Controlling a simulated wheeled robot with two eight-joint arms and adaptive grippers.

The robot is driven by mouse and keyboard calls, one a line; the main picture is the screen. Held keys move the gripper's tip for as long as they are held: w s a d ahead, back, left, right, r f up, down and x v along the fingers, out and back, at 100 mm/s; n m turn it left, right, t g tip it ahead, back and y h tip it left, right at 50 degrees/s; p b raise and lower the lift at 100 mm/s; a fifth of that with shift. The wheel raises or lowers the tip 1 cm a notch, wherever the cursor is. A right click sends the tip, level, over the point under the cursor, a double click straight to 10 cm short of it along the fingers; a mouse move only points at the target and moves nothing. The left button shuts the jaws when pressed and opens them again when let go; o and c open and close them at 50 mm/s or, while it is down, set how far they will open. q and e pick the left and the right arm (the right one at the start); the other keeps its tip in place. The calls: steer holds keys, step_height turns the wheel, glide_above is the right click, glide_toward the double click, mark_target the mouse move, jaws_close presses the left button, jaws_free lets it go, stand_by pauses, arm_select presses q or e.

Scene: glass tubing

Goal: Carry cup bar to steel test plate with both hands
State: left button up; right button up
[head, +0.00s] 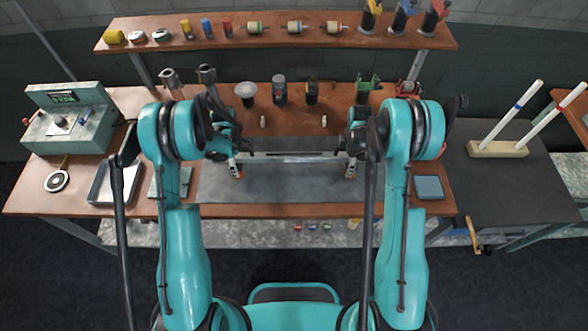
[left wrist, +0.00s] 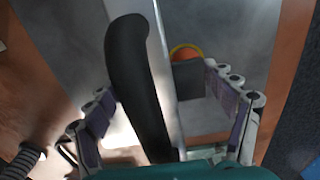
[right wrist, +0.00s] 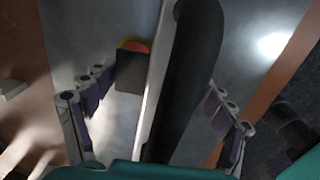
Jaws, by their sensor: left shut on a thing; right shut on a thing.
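The cup bar (head: 293,155) is a pale metal bar lying left to right over the grey steel test plate (head: 290,188) on the bench. It has a black handle (left wrist: 135,75) at the left, another black handle (right wrist: 188,80) at the right, and a cup with an orange part (head: 237,170) near each end. My left gripper (head: 238,152) is shut on the left handle. My right gripper (head: 348,152) is shut on the right handle. The bar looks about level. I cannot tell whether the cups touch the plate.
A green control box (head: 70,118) and a metal tray (head: 112,184) are at the left. Several clamps and holders stand behind the plate, below a shelf (head: 275,36). A blue-grey pad (head: 429,188) lies right of the plate. White rods rise from a wooden block (head: 497,149).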

arm_select(q)
steer(key=o, duration=1.8)
arm_select(e)
steer(key=o, duration=1.8)
arm_select(q)
step_height(320, 180, up, 11)
steer(key=shift+r, duration=0.4)
arm_select(e)
steer(key=shift+r, duration=0.1)
step_height(320, 180, up, 12)
steer(key=shift+f, duration=0.1)
